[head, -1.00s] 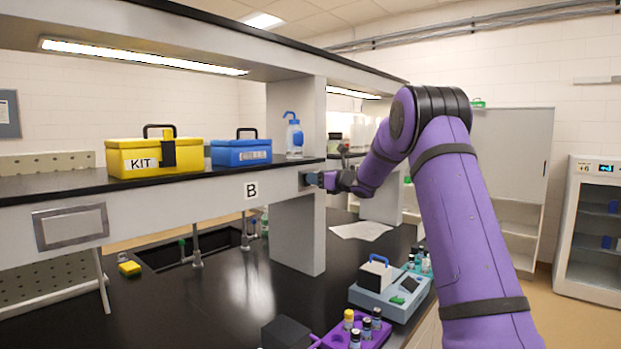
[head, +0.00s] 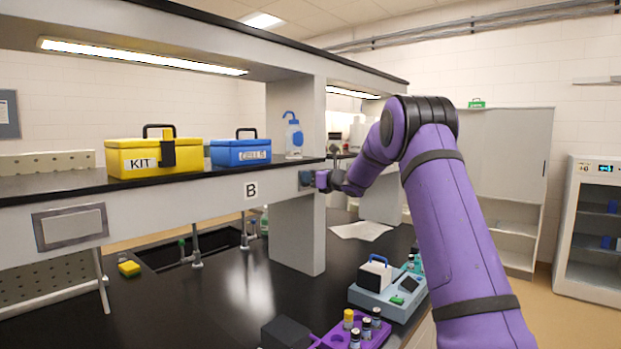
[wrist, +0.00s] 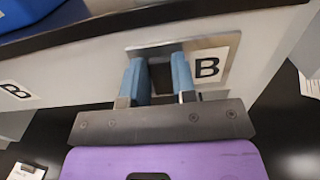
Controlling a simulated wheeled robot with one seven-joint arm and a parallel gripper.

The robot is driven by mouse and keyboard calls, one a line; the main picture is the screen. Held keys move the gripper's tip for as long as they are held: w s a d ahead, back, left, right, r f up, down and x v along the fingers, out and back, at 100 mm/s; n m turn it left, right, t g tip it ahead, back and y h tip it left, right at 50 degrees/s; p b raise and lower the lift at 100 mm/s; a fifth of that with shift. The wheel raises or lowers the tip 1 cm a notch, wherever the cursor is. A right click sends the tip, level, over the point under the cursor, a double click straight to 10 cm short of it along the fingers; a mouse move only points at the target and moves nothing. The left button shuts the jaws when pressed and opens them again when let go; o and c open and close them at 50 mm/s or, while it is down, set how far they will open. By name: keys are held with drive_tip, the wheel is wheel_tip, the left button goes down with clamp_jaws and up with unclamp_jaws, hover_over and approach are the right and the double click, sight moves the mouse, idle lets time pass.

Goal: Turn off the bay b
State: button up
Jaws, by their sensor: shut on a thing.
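A metal plate with a letter B label (wrist: 207,68) is set in the pale shelf front. My gripper (wrist: 160,72) has its two blue fingers at this plate, with a dark switch part (wrist: 160,78) between them, and is shut on it. The fingers hide much of the part, so its position cannot be told. In the head view my gripper (head: 314,180) is at the plate (head: 304,179), at the right end of the shelf front. A separate B sign (head: 251,190) is to its left.
A yellow kit box (head: 140,158), a blue box (head: 240,151) and a wash bottle (head: 294,136) stand on the shelf above. A blue-grey device (head: 385,285) and a purple vial rack (head: 350,335) are on the black bench below. A grey post (head: 297,235) stands under the shelf.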

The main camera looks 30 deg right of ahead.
drive_tip(key=shift+s+d+f+t+y, duration=0.1)
drive_tip(key=shift+f+t+y, duration=0.15)
drive_tip(key=shift+t, duration=0.4)
drive_tip(key=shift+s+a+f+t+y, duration=0.1)
drive_tip(key=shift+t+y, duration=0.2)
drive_tip(key=shift+t, duration=0.4)
drive_tip(key=shift+s+d+f+t+y, duration=0.1)
drive_tip(key=shift+f+t+y, duration=0.15)
drive_tip(key=shift+t, duration=0.4)
drive_tip(key=o, duration=0.9)
drive_tip(key=v, duration=1)
drive_tip(key=shift+s+d+f, duration=0.1)
drive_tip(key=shift+s, duration=0.2)
